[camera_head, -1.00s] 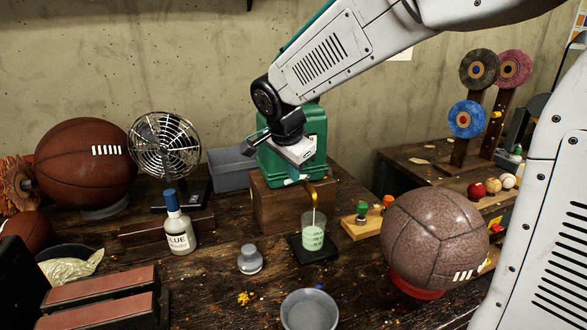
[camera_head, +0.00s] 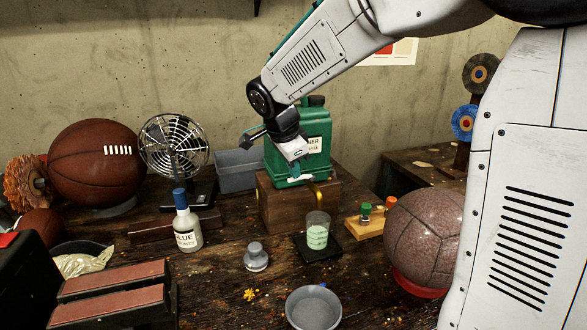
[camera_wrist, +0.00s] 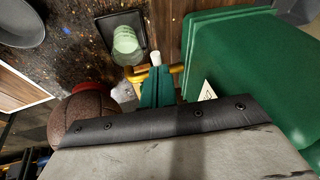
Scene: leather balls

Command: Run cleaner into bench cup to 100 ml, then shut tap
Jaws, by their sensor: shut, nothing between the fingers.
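The green cleaner can (camera_head: 312,155) stands on a wooden block, with a brass tap spout (camera_head: 327,190) at its front. The clear bench cup (camera_head: 318,232) stands upright on a dark pad under the spout, with pale green liquid filling over half of it. Its marks are too small to read. No stream shows below the spout. My gripper (camera_head: 291,172) is shut and empty at the can's front, by the pale tap handle (camera_head: 300,179). In the wrist view, the green fingers (camera_wrist: 157,76) are close to the handle's white end (camera_wrist: 155,58); I cannot tell whether they touch.
A glue bottle (camera_head: 187,225), a grey weight (camera_head: 256,258) and a grey bowl (camera_head: 313,308) stand left and front of the cup. A wooden rack with small bottles (camera_head: 366,219) and a brown ball (camera_head: 425,235) are to its right. A fan (camera_head: 173,150) stands behind.

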